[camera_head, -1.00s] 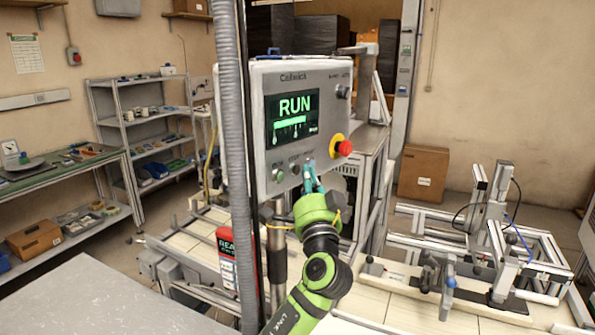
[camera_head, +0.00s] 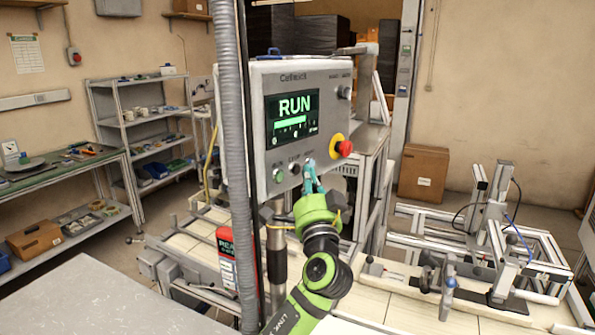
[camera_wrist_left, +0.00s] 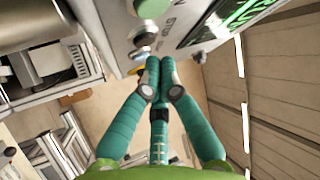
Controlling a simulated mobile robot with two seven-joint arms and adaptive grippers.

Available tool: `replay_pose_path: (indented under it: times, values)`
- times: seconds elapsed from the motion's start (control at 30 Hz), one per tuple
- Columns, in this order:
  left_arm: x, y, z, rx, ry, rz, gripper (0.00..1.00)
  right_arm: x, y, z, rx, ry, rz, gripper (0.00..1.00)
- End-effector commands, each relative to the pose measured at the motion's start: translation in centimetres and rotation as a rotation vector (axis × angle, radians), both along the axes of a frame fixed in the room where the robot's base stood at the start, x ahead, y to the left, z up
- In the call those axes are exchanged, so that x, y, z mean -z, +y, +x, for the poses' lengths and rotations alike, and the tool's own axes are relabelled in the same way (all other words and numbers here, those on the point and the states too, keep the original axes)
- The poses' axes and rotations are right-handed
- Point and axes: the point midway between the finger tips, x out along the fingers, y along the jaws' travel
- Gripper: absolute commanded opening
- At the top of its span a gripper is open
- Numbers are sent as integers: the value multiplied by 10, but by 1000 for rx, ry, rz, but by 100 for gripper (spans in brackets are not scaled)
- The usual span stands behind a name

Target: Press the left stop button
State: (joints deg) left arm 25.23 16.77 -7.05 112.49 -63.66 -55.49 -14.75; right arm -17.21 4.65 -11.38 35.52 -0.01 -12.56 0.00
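The grey control panel (camera_head: 312,85) has a lit screen (camera_head: 292,117) reading RUN. Along its lower edge are a green button (camera_head: 277,175) and a dark button (camera_head: 295,169), which seems to be the stop button. In the left wrist view, the dark button (camera_wrist_left: 143,41) is beside a STOP label, close to the green button (camera_wrist_left: 150,8). My left gripper (camera_head: 309,165) has teal fingers pointing at the panel, just right of the dark button. Its fingertips (camera_wrist_left: 160,64) are together and empty. I cannot tell whether they touch the panel. My right gripper is out of view.
A red emergency button (camera_head: 345,148) on a yellow ring is on the panel's right side. A grey ribbed hose (camera_head: 232,150) hangs left of the panel. A metal fixture (camera_head: 480,260) stands on the right.

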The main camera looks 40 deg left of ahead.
Motion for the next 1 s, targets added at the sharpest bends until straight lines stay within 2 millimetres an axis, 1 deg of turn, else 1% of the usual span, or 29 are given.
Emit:
replay_pose_path:
  times: [0.2, 0.47, 1.0]
  values:
    - [0, 1, 0, 0, 0, 0, 0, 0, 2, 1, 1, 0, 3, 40]
    - [0, 9, 0, -1, -1, 0, 0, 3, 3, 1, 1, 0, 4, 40]
    - [0, 10, 1, 0, 0, 0, 0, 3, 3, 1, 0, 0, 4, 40]
